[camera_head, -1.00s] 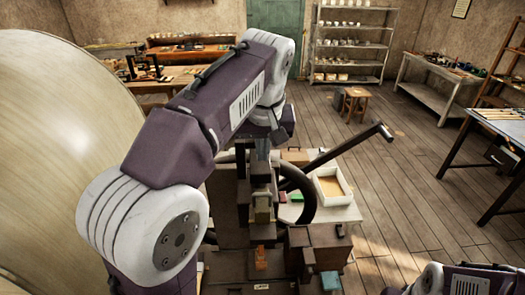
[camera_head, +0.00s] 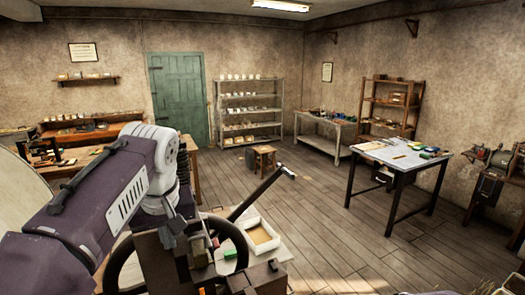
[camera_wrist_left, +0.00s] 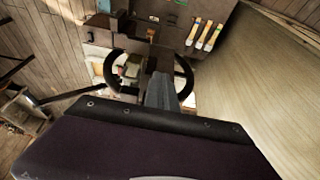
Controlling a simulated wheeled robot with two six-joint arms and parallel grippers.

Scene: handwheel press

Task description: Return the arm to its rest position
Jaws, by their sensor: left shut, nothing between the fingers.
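My left arm comes in from the left in the head view, and its gripper (camera_head: 174,228) points down in front of the dark press. The gripper is shut and empty, though its tips are hard to make out against the press. The black handwheel (camera_head: 112,268) is partly hidden behind the arm and press. A long dark bar (camera_head: 255,195) slants up to the right from the press. In the left wrist view, the shut gripper (camera_wrist_left: 162,85) shows over the handwheel (camera_wrist_left: 186,76); I cannot tell whether they touch. My right gripper is out of view.
A white tray (camera_head: 247,225) and a green block (camera_head: 230,254) lie right of the press, near a dark brown box (camera_head: 262,278). A stool (camera_head: 265,160), shelves (camera_head: 220,124) and a drafting table (camera_head: 402,155) stand farther back. Open floor lies between them.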

